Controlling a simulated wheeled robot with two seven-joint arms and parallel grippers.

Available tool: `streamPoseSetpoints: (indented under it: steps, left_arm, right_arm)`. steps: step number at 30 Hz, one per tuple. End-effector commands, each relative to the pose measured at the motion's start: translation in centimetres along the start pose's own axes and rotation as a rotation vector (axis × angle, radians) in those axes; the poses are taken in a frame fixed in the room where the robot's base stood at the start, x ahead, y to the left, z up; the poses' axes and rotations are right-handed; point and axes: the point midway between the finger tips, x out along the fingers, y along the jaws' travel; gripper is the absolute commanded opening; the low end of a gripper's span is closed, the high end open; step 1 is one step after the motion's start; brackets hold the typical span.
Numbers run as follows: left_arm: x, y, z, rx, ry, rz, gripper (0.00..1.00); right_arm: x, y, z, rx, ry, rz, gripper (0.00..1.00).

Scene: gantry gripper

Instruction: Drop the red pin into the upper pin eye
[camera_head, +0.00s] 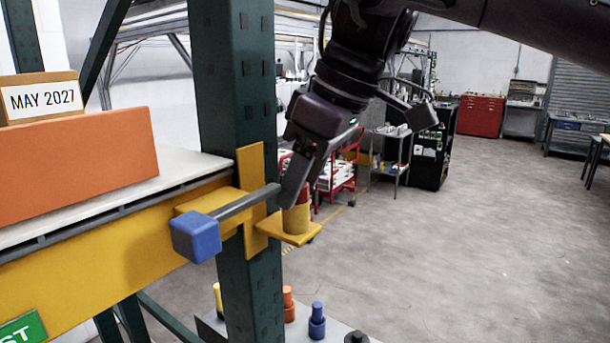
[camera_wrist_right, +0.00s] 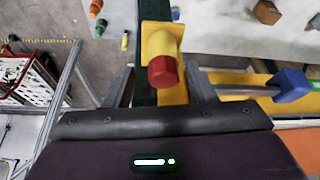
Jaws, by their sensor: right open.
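The red pin (camera_head: 304,192) stands upright in the yellow upper pin eye (camera_head: 288,234) on the beam's end bracket, its red top showing above the yellow collar. In the right wrist view the red pin (camera_wrist_right: 163,72) shows its round end over the yellow eye (camera_wrist_right: 160,38). My right gripper (camera_head: 292,190) is open, with its fingers on either side of the pin's top; gaps show on both sides in the right wrist view (camera_wrist_right: 163,88). How deep the pin sits is hidden. My left gripper is not in view.
A grey bar with a blue block (camera_head: 195,237) sticks out beside the eye. A green upright (camera_head: 237,90) stands close behind it. An orange box (camera_head: 75,165) rests on the shelf at left. A lower tray holds yellow, orange and blue (camera_head: 317,320) pins. The floor at right is clear.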

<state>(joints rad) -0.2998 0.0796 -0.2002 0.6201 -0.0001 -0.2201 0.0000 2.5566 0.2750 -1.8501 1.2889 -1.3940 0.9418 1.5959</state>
Motion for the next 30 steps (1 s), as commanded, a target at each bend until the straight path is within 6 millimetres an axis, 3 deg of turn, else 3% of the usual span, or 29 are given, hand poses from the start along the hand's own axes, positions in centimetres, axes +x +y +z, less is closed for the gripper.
streamPoseSetpoints:
  steps: [10,21,30]
  left_arm:
    - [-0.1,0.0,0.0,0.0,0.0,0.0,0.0]
    - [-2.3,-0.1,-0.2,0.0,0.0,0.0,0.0]
    - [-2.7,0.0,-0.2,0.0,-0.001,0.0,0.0]
  right_arm:
    - [-0.1,-0.2,0.0,-0.005,-0.008,-0.006,0.55]
    - [-6.5,0.1,-0.1,-0.001,-0.001,0.0,0.55]
    - [-7.8,0.3,0.1,0.0,0.0,-0.003,0.55]
